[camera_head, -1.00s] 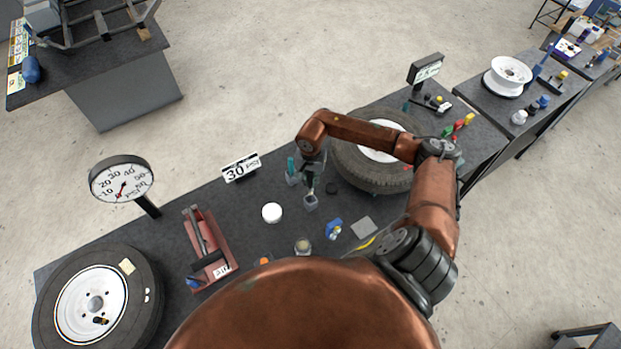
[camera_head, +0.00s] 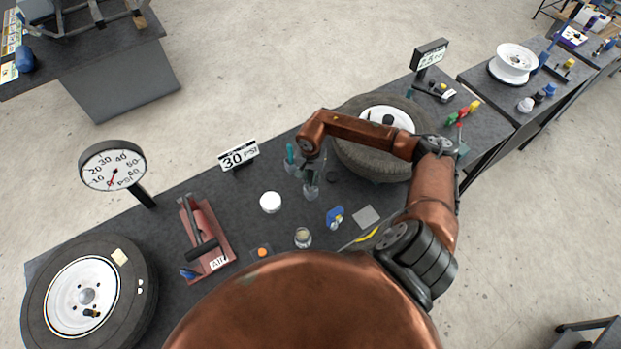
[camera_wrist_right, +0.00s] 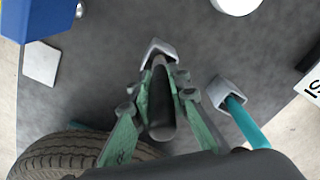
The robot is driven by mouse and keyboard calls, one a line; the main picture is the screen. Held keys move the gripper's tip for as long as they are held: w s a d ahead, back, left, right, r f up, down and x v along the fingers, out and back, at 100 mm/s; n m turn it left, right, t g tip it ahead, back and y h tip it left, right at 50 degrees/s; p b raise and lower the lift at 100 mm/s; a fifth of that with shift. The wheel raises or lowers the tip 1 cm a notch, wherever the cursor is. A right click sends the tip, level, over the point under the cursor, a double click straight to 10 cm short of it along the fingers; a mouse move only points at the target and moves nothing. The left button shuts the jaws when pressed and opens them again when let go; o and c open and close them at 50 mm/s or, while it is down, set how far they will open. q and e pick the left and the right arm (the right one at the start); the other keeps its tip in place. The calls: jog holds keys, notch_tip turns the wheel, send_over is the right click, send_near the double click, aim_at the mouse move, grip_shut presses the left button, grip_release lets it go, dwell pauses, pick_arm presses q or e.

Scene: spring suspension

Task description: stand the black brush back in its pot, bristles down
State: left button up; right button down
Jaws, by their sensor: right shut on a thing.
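My right gripper (camera_head: 310,178) is shut on the black brush, just above a grey pot (camera_head: 311,191) on the dark bench. In the right wrist view the black brush (camera_wrist_right: 161,100) stands between the green fingers of my right gripper (camera_wrist_right: 160,110). Its far end reaches the mouth of the grey pot (camera_wrist_right: 157,47); its bristles are hidden, and I cannot tell how deep they sit. A second grey pot (camera_wrist_right: 228,90) beside it holds a teal-handled tool (camera_wrist_right: 246,124), which also shows in the head view (camera_head: 290,154). My left gripper is out of view.
A tyre (camera_head: 354,158) lies close to the right of the pots. A white round lid (camera_head: 270,202), a jar (camera_head: 303,237), a blue item (camera_head: 335,216) and a grey square (camera_head: 366,216) lie nearer. A 30 PSI sign (camera_head: 238,157) stands behind, and a red tray (camera_head: 210,240) left.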

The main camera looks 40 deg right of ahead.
jog(key=shift+f, duration=0.35)
jog(key=c, duration=1.8)
grip_release()
jog(key=shift+o, duration=0.2)
jog(key=r, duration=1.2)
jog(key=shift+s+a, duration=0.1)
jog(key=shift+s, duration=0.1)
